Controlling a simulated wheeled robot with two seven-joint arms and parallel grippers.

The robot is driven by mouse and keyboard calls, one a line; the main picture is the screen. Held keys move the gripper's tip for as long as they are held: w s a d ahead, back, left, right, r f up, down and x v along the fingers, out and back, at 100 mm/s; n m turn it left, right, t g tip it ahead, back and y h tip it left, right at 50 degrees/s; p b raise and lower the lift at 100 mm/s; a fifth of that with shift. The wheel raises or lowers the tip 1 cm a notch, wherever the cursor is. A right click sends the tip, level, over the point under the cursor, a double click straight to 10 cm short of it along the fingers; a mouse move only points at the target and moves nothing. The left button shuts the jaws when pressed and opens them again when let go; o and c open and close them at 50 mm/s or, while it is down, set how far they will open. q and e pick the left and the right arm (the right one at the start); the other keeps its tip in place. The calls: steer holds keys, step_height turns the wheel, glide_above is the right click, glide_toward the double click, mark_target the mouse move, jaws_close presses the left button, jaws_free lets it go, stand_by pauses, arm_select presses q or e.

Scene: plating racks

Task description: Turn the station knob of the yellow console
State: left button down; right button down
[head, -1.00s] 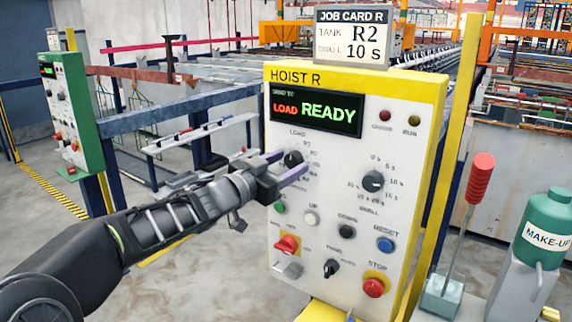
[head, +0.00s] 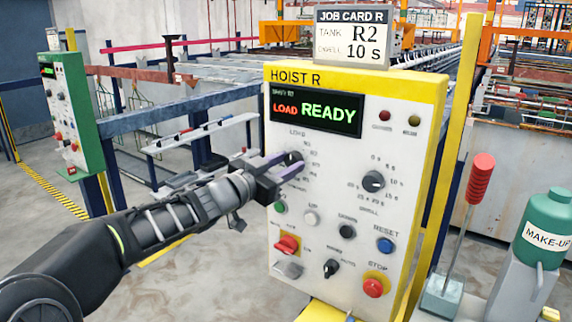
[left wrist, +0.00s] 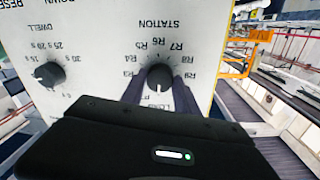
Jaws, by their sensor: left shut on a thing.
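The yellow-topped console (head: 340,226), marked HOIST R, faces me, and its display (head: 315,114) reads LOAD READY. The station knob (head: 293,158) is black and sits at the panel's upper left. My left gripper (head: 287,164) is at this knob, its two fingers shut on either side of it. The left wrist view shows the station knob (left wrist: 159,78) upside down between the fingers, its white line toward LOAD. The dwell knob (head: 373,181) stands apart to the right and also shows in the left wrist view (left wrist: 50,75). My right gripper is out of view.
A job card (head: 352,38) on top reads TANK R2, DWELL 10 S. Below the knobs are several buttons, a red STOP button (head: 373,288) and a blue RESET button (head: 385,245). A green console (head: 72,118) stands far left. A red-handled lever (head: 480,180) and green bottle (head: 544,228) stand right.

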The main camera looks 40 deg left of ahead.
arm_select(q)
steer(key=shift+m, duration=0.4)
steer(key=m, duration=0.7)
steer(key=m+b, duration=0.1)
steer(key=m, duration=0.2)
steer(key=shift+g+y, duration=0.3)
steer(key=shift+d+m, duration=0.1)
steer(key=shift+m, duration=0.2)
steer(key=c, duration=0.9)
jaws_free()
steer(key=shift+s+r, duration=0.1)
